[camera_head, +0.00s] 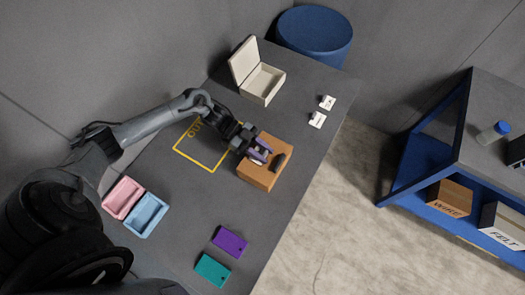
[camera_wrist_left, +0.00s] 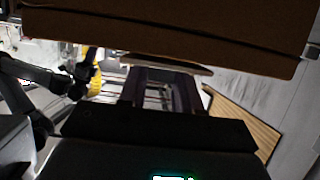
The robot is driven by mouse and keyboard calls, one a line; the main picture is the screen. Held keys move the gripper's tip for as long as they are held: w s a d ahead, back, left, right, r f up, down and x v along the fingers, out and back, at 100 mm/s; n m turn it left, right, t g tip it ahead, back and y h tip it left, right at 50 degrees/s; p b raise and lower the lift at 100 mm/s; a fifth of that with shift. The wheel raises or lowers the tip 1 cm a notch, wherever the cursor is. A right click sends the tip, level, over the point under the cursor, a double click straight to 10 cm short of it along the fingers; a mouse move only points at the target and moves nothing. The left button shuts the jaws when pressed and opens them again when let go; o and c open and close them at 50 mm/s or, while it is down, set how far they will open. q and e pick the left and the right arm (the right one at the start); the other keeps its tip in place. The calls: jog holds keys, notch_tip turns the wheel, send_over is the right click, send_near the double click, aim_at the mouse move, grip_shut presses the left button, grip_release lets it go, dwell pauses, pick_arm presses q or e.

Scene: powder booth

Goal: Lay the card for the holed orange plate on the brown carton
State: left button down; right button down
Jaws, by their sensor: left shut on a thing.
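The brown carton (camera_head: 257,176) sits on the grey table near its right edge, with a dark bar on its top. My left gripper (camera_head: 262,153) is over the carton's top left part, shut on a small white card (camera_head: 258,158) that the fingers mostly hide. In the left wrist view the fingers (camera_wrist_left: 162,88) point at the carton (camera_wrist_left: 160,30), and a thin pale edge of the card (camera_wrist_left: 165,63) shows close to it. I cannot tell whether the card touches the carton, and its marking is hidden. No orange plate is in view.
Two white cards (camera_head: 327,102) (camera_head: 317,119) and an open cream box (camera_head: 262,83) lie farther back. A yellow outline (camera_head: 211,171) is left of the carton. Pink (camera_head: 123,198) and blue (camera_head: 146,215) trays and purple (camera_head: 229,242) and teal (camera_head: 212,270) holed plates are nearer.

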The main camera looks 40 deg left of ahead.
pick_arm(q)
jog(key=c, duration=0.7)
grip_release()
